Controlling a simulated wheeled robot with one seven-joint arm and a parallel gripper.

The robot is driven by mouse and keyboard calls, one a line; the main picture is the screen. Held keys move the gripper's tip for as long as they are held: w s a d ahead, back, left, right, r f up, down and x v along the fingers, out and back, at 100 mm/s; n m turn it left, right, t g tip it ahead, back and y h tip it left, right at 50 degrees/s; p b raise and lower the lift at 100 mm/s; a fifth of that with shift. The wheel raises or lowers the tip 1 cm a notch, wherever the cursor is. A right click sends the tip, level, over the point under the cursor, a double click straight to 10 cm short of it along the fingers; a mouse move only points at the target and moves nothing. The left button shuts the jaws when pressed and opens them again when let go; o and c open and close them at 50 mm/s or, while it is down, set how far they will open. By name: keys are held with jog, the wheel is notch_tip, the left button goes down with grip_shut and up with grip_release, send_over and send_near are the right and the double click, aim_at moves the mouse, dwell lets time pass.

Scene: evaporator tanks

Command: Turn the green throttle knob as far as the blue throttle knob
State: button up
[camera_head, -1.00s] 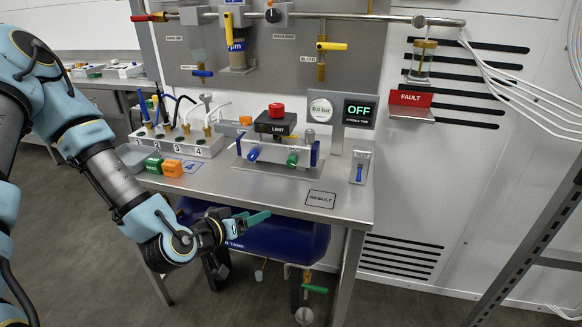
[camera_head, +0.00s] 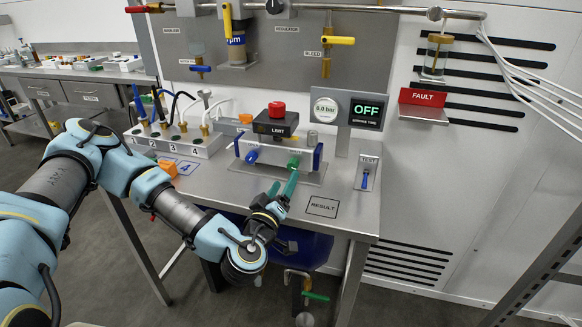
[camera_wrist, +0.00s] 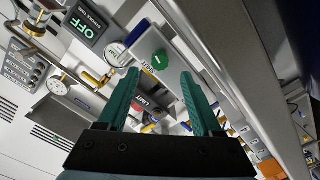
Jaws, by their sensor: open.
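The green throttle knob (camera_head: 294,162) sits on the right part of the front of a grey throttle box. The blue throttle knob (camera_head: 252,156) is on the same box to its left, with its handle slanted. In the wrist view the green knob (camera_wrist: 160,61) shows ahead, near the gap between the fingertips. My gripper (camera_head: 282,183) is open, its teal fingers just in front of and below the green knob. In the wrist view my gripper (camera_wrist: 159,76) has nothing between its fingers. Whether a finger touches the green knob cannot be told. The blue knob is not clearly visible in the wrist view.
A black limit box with a red button (camera_head: 277,109) stands behind the throttle box. The gauge (camera_head: 326,109) and the OFF display (camera_head: 366,110) are behind right. A test switch (camera_head: 367,174) is at right. The table is bare around the RESULT mark (camera_head: 322,206).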

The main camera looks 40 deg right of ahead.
aim_at(292, 168)
jog(key=p+x, duration=0.1)
jog(key=x, duration=0.5)
jog(key=shift+c, duration=0.3)
grip_shut()
